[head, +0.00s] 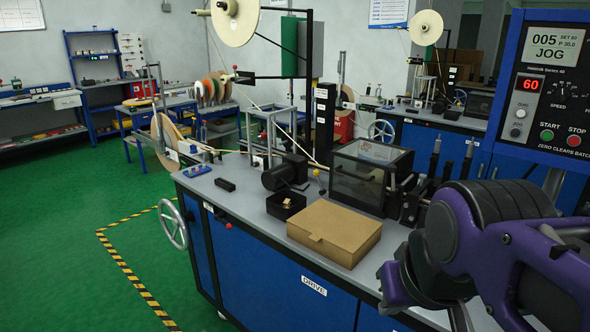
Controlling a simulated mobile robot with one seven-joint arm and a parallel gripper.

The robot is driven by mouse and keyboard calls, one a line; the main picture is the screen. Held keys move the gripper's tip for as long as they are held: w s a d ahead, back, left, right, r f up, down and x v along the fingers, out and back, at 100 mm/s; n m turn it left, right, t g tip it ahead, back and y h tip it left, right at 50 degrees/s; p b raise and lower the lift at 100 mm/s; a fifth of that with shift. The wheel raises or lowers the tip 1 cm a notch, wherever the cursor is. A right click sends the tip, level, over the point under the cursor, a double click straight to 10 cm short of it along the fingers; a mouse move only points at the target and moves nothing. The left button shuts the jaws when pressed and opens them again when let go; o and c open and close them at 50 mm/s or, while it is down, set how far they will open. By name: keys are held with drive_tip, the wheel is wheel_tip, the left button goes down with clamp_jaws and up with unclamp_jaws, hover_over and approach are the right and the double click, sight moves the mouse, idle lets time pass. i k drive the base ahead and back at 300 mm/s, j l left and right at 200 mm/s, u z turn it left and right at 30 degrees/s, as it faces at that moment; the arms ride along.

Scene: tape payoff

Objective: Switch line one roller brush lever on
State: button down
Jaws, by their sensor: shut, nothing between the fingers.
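No lever carries a readable roller brush label, so I cannot tell which is the named one. Two upright black-handled levers or posts, a left one (435,158) and a right one (467,159), stand behind the dark-windowed box. My gripper (461,318) is at the bottom right, partly cut off by the frame edge. Its grey fingers are together and empty, apart from these levers in the picture. My purple arm hides the bench's right end.
A cardboard box (334,231) and small black bin (286,207) sit near the front edge of the blue bench (268,268). The dark-windowed box (371,177) stands behind. A control panel (548,85) reads JOG at upper right. Green floor (65,215) is clear at left; a handwheel (172,224) protrudes.

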sight(319, 182)
drive_tip(key=i+j+z, duration=0.15)
drive_tip(key=j, duration=0.2)
drive_tip(key=i+j+z, duration=0.1)
drive_tip(key=i+j, duration=0.15)
drive_tip(key=j, duration=0.15)
drive_tip(key=i+j+z, duration=0.15)
drive_tip(key=j, duration=0.25)
drive_tip(key=i+j+z, duration=0.1)
drive_tip(key=j, duration=0.35)
drive_tip(key=i+j+z, duration=0.15)
drive_tip(key=j, duration=0.3)
drive_tip(key=i+j+z, duration=0.1)
drive_tip(key=j, duration=0.35)
drive_tip(key=i+j+z, duration=0.15)
drive_tip(key=j, duration=0.3)
drive_tip(key=k+j+u, duration=0.45)
drive_tip(key=i+l+z, duration=0.45)
